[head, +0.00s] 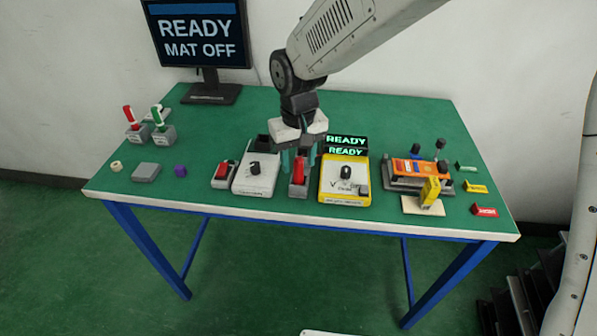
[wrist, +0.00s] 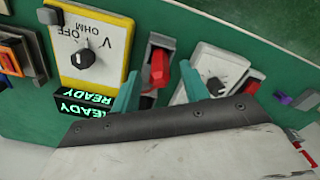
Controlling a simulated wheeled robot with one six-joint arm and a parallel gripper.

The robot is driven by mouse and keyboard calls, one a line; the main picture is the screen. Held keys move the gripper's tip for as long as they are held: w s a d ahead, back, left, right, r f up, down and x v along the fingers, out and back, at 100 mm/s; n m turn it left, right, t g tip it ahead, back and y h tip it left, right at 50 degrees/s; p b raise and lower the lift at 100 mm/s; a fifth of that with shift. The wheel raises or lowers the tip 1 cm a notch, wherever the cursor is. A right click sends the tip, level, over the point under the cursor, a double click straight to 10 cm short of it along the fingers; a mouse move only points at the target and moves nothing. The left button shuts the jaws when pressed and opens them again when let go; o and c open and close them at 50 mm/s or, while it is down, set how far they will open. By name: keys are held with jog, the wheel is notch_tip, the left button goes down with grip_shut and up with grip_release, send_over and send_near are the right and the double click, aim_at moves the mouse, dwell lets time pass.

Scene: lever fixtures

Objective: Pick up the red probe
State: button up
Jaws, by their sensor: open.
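A red upright piece, which looks like the red probe (head: 299,170), stands in a grey holder (head: 298,190) between the white box and the yellow meter. It also shows in the wrist view (wrist: 159,68), in its grey holder (wrist: 158,43). My gripper (head: 298,160) points down over it, with its teal fingers apart. In the wrist view my gripper (wrist: 158,72) has one fingertip on each side of the red piece. Whether either finger touches it cannot be told.
The yellow meter (head: 330,190) with lit READY displays (head: 346,141) stands close on the right. The white box (head: 258,184) and another red piece (head: 221,168) are on the left. An orange device (head: 408,168) stands farther right. The table's back middle is clear.

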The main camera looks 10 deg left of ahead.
jog(key=shift+f, duration=0.3)
grip_shut()
jog(key=shift+r, duration=0.15)
